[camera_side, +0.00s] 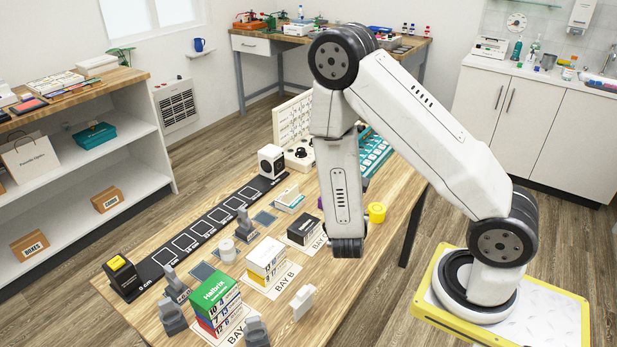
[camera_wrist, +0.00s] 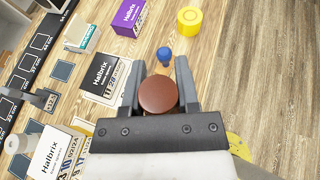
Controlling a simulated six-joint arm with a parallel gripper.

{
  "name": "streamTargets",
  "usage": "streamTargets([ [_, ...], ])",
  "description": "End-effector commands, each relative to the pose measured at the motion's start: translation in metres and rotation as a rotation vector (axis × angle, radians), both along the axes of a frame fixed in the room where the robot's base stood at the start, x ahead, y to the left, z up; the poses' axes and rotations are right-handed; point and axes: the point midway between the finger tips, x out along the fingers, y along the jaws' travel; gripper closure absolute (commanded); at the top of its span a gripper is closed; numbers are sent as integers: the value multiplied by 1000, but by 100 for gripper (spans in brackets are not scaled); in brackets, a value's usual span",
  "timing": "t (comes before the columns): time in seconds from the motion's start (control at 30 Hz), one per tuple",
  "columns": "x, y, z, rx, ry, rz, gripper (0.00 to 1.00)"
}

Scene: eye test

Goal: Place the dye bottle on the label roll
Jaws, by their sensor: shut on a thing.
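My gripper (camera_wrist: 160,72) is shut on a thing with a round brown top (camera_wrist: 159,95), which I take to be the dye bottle. Its lower part is hidden below the top in the wrist view. In the side view my gripper (camera_side: 347,247) hangs over the right part of the wooden table, and I cannot make out the held thing there. A white roll (camera_side: 227,250), which I take to be the label roll, stands on the table left of my gripper. It also shows at the left edge of the wrist view (camera_wrist: 15,144). The two are apart.
A yellow round thing (camera_side: 376,212) and a small blue thing (camera_wrist: 164,55) are near my gripper. Halbrix boxes (camera_side: 216,300) stand on bay cards. Grey holders (camera_side: 245,225) flank the white roll. A dark ruled strip (camera_side: 203,229) runs along the table's far side.

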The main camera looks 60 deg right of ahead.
Motion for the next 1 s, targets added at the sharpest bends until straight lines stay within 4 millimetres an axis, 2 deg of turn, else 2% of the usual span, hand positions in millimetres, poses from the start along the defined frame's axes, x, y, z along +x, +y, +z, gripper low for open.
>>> streamTargets([
  [0.17,-3,-10,5,-4,-3,-44,100],
  [0.37,-14,-35,19,-13,-5,-162,100],
  [0.7,-56,-94,51,-17,-4,-471,100],
  [1.0,-89,-123,70,-4,-3,-656,100],
])
